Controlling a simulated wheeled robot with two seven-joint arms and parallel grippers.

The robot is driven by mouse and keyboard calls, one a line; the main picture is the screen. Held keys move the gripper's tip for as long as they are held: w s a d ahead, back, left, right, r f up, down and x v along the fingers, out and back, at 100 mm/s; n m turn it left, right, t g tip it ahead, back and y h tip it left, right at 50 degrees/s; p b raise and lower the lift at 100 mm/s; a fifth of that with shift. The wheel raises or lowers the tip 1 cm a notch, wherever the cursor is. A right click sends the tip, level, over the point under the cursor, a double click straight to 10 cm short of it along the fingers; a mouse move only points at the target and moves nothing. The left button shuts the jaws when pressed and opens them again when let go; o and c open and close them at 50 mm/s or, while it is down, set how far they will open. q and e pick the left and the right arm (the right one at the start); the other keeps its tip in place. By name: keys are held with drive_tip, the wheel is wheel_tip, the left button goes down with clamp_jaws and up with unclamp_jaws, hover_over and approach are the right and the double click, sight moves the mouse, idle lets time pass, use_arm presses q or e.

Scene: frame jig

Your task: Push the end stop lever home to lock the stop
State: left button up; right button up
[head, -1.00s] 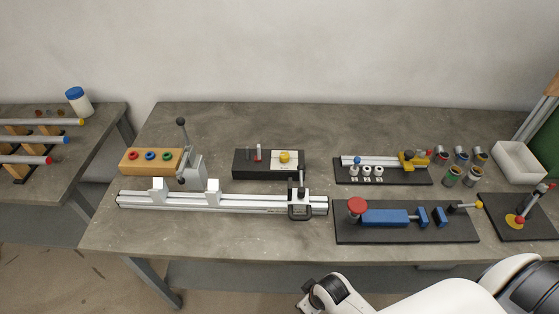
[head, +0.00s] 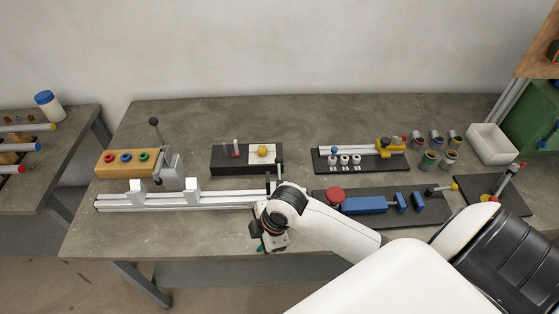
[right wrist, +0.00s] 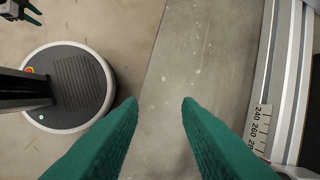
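The long silver rail (head: 225,200) lies along the front of the bench with two white blocks on it. The end stop near its right end is mostly hidden behind my right arm in the head view. Its dark upright lever (head: 280,170) shows just above my wrist. My right gripper (head: 259,246) is at the bench's front edge, in front of the stop. In the right wrist view its green fingers (right wrist: 160,103) are apart with nothing between them. The rail and its number scale (right wrist: 262,125) lie to their right. Part of my left gripper (right wrist: 32,11) shows at the top left corner, too cropped to judge.
A grey clamp with a tall black-knobbed lever (head: 155,122) stands at the rail's left, beside a wooden block (head: 120,170). A black box (head: 228,158) sits behind the rail. A plate with blue blocks (head: 365,205) lies right of the stop, close to my forearm.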

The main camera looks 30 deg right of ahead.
drive_tip(key=w+d+r+n+g, duration=0.1)
drive_tip(key=w+d+r+n, duration=0.55)
drive_tip(key=n, duration=0.85)
approach(279, 165)
drive_tip(key=shift+g+h, duration=0.3)
drive_tip(key=p+x, duration=0.1)
drive_tip(key=x, duration=0.1)
drive_tip(key=p+x, duration=0.1)
drive_tip(key=x, duration=0.2)
drive_tip(key=p+x, duration=0.1)
drive_tip(key=x, duration=0.2)
drive_tip(key=shift+w+a+f, duration=0.15)
drive_tip(key=shift+w+a, duration=0.05)
drive_tip(key=shift+a, duration=0.15)
drive_tip(key=shift+c, duration=0.5)
clamp_jaws()
